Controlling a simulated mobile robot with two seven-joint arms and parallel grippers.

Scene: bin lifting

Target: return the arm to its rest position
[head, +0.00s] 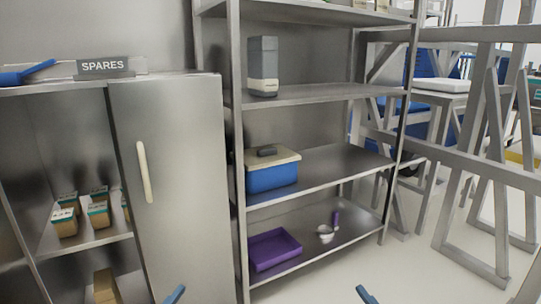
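Only small blue tips of my grippers show, at the bottom edge of the head view. The tip of my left gripper (175,294) is in front of the cabinet's lower right part. The tip of my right gripper (366,295) is over the pale floor, right of the shelf rack's lowest level. The rest of both grippers and both arms is outside the picture. I cannot tell whether either gripper is open or shut, and I see nothing held.
A metal shelf rack (320,95) holds a blue bin (271,178) with a beige lid, a grey container (263,66) and a purple tray (274,250). A cabinet (175,190) with small boxes stands left. Grey frames (480,150) stand right.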

